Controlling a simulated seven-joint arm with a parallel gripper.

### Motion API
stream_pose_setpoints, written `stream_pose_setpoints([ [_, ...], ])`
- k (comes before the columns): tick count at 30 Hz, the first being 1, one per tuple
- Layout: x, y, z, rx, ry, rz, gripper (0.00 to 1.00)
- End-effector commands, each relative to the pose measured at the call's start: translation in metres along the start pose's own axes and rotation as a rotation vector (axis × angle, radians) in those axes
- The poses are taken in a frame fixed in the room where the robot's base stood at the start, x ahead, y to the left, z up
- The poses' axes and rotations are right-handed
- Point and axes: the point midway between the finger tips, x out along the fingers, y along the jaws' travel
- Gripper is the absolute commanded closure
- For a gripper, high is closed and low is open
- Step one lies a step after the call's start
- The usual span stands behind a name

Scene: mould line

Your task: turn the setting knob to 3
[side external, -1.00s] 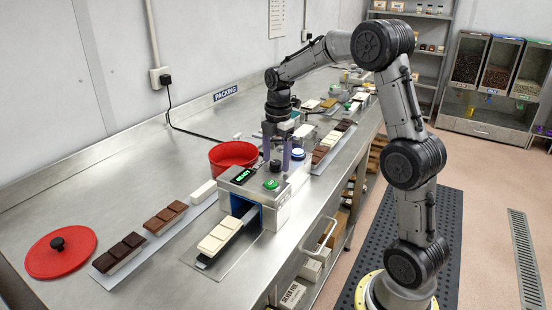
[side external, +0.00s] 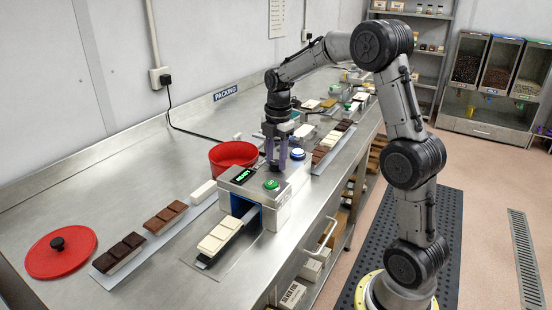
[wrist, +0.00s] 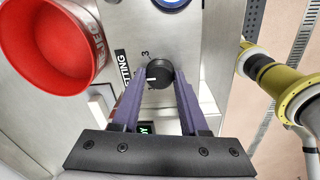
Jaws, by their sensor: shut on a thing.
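The setting knob (wrist: 160,74) is a small round black knob on the white machine's top face. In the wrist view it sits between the purple fingertips of my gripper (wrist: 162,78), one at each side. My gripper is shut on it. The knob's white pointer line points left in the wrist view. The digit 3 (wrist: 145,53) shows up and to the left of the knob, off the pointer's line. Another mark below the pointer is partly covered.
The red bowl (side external: 233,155) stands close behind the machine (side external: 274,208). A green button (side external: 271,184) and a blue button (side external: 297,154) sit near my gripper. Chocolate bars lie on either side, with a white one (side external: 219,238) at the machine's opening. A red lid (side external: 61,252) lies front left.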

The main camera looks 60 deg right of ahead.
Motion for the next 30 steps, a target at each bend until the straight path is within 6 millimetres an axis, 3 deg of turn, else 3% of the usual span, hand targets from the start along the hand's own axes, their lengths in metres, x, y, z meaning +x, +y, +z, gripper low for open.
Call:
stream_pose_setpoints([
  [11, -0.0011, 0.0002, 0.0000, 0.181, -0.010, 0.002, 1.00],
  [30, -0.0015, 0.0014, -0.0004, 0.764, -0.040, 0.004, 1.00],
])
